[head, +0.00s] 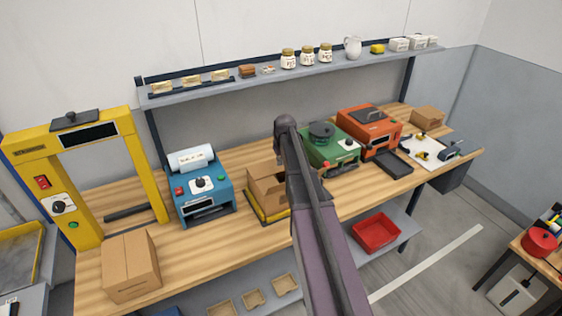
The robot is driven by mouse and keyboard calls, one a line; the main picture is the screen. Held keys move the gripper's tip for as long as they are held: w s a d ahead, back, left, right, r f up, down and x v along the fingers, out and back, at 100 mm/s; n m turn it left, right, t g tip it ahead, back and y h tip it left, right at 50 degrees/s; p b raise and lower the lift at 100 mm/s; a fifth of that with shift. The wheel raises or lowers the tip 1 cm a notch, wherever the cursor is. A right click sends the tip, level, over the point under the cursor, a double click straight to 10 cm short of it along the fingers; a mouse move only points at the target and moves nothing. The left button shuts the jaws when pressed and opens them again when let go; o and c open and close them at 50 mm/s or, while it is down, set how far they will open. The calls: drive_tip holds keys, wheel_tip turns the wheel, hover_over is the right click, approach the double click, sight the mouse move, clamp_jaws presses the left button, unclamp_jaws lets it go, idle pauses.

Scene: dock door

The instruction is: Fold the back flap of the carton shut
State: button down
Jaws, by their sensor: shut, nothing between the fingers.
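The open brown carton (266,187) stands on a yellow-edged platform (265,217) in the middle of the workbench. Its left side and part of its upper edge show, with brown board at the top. My arm crosses in front of it and hides its right part. I cannot tell the position of the back flap from this view. My gripper is not visible; my own arm links cover the area beside and over the carton.
A blue machine (201,193) stands left of the carton and a green machine (330,146) to its right. An orange machine (369,131) is farther right. A closed carton (130,266) sits at the bench's front left. A loaded shelf (300,72) runs above.

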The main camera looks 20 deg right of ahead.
drive_tip(key=shift+f, duration=0.1)
idle(0.3)
drive_tip(key=shift+s+f+b, duration=0.25)
drive_tip(key=shift+f+b, duration=0.35)
drive_tip(key=shift+s+f+b, duration=0.2)
drive_tip(key=shift+f+b, duration=0.35)
drive_tip(key=shift+r, duration=0.2)
drive_tip(key=shift+r+p, duration=0.7)
drive_tip(key=shift+p, duration=0.2)
drive_tip(key=shift+r, duration=0.1)
wheel_tip(320, 180, up, 4)
drive_tip(key=p, duration=0.4)
drive_tip(key=s+r+p, duration=0.4)
drive_tip(key=r+p, duration=0.5)
drive_tip(key=shift+s+f, duration=0.1)
idle(0.6)
